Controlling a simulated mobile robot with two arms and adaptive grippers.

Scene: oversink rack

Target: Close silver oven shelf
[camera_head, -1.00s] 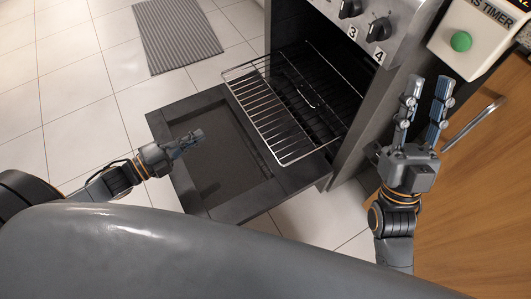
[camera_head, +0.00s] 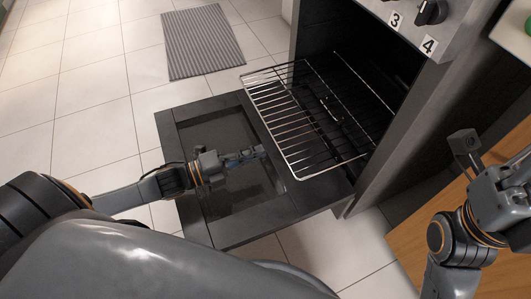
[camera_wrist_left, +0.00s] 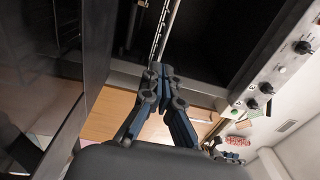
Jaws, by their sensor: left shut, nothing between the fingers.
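The silver oven shelf (camera_head: 287,122), a wire rack, sticks out of the dark oven cavity (camera_head: 350,75) over the lowered oven door (camera_head: 232,225). Its bars also show in the left wrist view (camera_wrist_left: 163,32), just beyond the fingertips. My left gripper (camera_head: 262,152) is over the open door, close to the shelf's front edge, with its fingers shut and empty. It also shows in the left wrist view (camera_wrist_left: 158,74); whether it touches the shelf I cannot tell. My right gripper (camera_head: 490,170) is at the right edge, partly cut off, away from the shelf.
The oven's control panel with knobs (camera_head: 431,12) is above the cavity. The oven's side wall (camera_head: 430,110) and a wooden cabinet front (camera_head: 425,235) stand to the right. A grey striped mat (camera_head: 203,42) lies on the tiled floor, which is clear to the left.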

